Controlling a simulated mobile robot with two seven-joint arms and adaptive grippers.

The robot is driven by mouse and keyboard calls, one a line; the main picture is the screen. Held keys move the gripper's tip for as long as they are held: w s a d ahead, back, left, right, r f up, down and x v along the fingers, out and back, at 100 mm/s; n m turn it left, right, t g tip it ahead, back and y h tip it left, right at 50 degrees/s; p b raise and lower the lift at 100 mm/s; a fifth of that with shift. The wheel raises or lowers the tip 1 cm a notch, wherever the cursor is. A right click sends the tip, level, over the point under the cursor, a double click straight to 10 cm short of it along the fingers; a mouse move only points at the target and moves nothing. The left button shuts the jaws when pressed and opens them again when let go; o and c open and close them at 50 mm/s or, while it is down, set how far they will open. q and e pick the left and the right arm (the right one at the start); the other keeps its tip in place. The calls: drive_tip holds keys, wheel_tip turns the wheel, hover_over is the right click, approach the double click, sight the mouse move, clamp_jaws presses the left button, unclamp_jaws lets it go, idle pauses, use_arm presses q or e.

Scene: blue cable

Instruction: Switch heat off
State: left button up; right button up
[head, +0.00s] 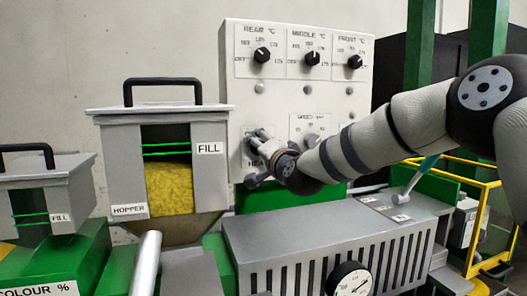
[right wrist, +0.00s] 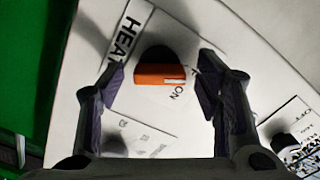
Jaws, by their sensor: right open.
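The heat switch (right wrist: 160,68) is a dark round knob with an orange bar, on a white plate lettered HEAT and ON in the right wrist view. The orange bar lies nearly level across that picture, with its right end near the word ON. My right gripper (right wrist: 161,84) is open, with one finger on each side of the knob and visible gaps between. In the head view my right gripper (head: 255,158) is at the lower left of the white control panel (head: 230,60) and hides the switch. My left gripper is not in view.
Three black dials, rear (head: 262,55), middle (head: 312,58) and front (head: 354,62), sit higher on the panel. A second control (head: 311,140) is just right of my gripper. The hopper (head: 120,165) with yellow pellets stands left. A grey slotted housing (head: 300,235) lies below.

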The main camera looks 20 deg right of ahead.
drive_tip(key=s, duration=1.2)
drive_tip(key=shift+d, duration=0.2)
